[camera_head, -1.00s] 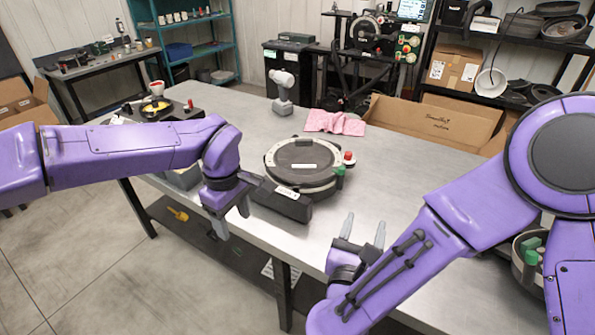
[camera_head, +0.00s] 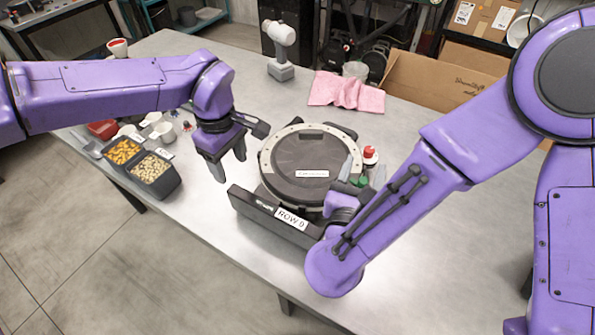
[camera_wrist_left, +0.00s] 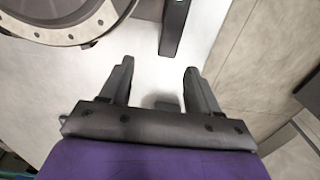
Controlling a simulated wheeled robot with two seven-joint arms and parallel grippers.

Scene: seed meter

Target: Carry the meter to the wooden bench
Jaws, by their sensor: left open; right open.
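The meter (camera_head: 300,155) is a round dark disc with a pale bolted ring and a white label. It sits on the metal table, with a black bar (camera_head: 265,214) marked ROW 9 along its front. My left gripper (camera_head: 228,170) is open and empty, just left of the meter. In the left wrist view the open fingers (camera_wrist_left: 157,78) are over bare table, with the meter's rim (camera_wrist_left: 85,35) at upper left. My right gripper (camera_head: 366,176) is open at the meter's right side by its green knob, partly hidden by my arm; contact cannot be told. I cannot identify a wooden bench.
A red-capped part (camera_head: 370,154) stands right of the meter. A black seed tray (camera_head: 150,172) and small cups are at left. The table's right front is clear.

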